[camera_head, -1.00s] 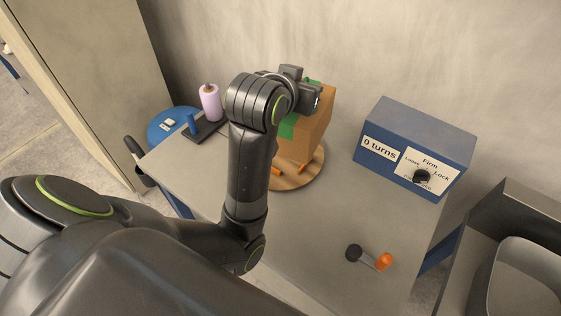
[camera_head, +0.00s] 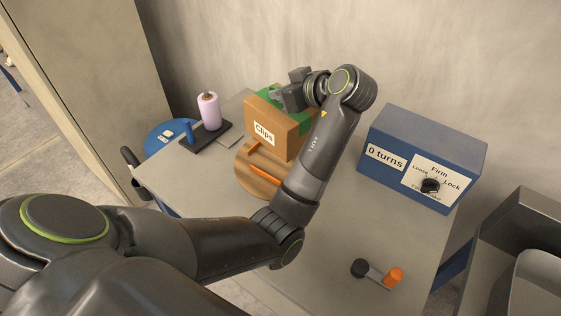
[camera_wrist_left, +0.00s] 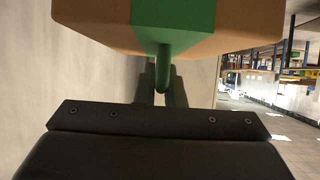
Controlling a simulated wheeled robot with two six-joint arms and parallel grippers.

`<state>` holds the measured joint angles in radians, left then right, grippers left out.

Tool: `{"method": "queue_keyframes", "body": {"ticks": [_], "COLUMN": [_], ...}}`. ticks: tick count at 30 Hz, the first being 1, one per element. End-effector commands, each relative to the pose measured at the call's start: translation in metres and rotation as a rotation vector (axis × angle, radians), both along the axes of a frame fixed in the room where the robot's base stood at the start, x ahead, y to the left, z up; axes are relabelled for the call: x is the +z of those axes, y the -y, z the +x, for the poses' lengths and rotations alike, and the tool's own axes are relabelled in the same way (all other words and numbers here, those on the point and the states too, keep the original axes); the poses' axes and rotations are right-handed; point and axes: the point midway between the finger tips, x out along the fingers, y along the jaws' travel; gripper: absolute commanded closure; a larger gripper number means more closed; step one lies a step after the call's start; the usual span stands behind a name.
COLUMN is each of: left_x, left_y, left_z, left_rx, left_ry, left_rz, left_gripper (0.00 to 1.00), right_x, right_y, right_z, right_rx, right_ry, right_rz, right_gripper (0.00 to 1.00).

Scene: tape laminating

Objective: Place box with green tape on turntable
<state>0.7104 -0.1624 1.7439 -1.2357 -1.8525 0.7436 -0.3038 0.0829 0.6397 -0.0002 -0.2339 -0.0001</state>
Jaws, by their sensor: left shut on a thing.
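The brown cardboard box (camera_head: 266,126) has a green tape strip (camera_head: 298,124) across it and a "Clips" label facing front. My left gripper (camera_head: 280,97) is at its top. In the left wrist view, the gripper's fingers (camera_wrist_left: 162,90) are shut on a green handle (camera_wrist_left: 164,65) that joins the green strip on the box (camera_wrist_left: 95,15). The round wooden turntable (camera_head: 249,182), with orange strips (camera_head: 264,176), lies under and in front of the box. The box overlaps its back part; I cannot tell whether they touch. My forearm hides the turntable's right side. My right gripper is not in view.
A blue control box (camera_head: 418,145) reading "0 turns" stands at the right. An orange-knobbed crank (camera_head: 392,278) is at the front right. A pale spool (camera_head: 209,111) on a dark stand is at the left, near a blue round stool (camera_head: 165,138). The wall is close behind.

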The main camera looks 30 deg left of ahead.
Motion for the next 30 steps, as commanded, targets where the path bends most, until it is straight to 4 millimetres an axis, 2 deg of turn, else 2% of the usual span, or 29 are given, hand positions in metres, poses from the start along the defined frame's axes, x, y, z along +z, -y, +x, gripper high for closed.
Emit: {"method": "queue_keyframes", "body": {"ticks": [3,8,18,23,30], "left_x": [0.006,0.007,-0.046,-0.056,-0.087], "left_y": [-0.001,-0.001,-0.001,-0.001,-0.001], "left_z": [-0.001,-0.003,-0.004,-0.003,-0.004], "left_rx": [0.108,0.180,0.192,0.191,0.190], "left_ry": [0.004,0.001,-0.001,0.002,-0.001], "left_rz": [0.003,0.001,0.000,0.000,-0.001], "left_gripper": [1.00,1.00,1.00,1.00,1.00], "right_x": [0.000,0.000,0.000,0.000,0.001], "right_y": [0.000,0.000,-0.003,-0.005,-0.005], "right_z": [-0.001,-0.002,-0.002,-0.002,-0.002], "right_rx": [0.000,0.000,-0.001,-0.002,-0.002], "right_ry": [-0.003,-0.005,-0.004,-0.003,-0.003], "right_rz": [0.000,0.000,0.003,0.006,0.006], "right_gripper": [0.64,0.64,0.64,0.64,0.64]}}
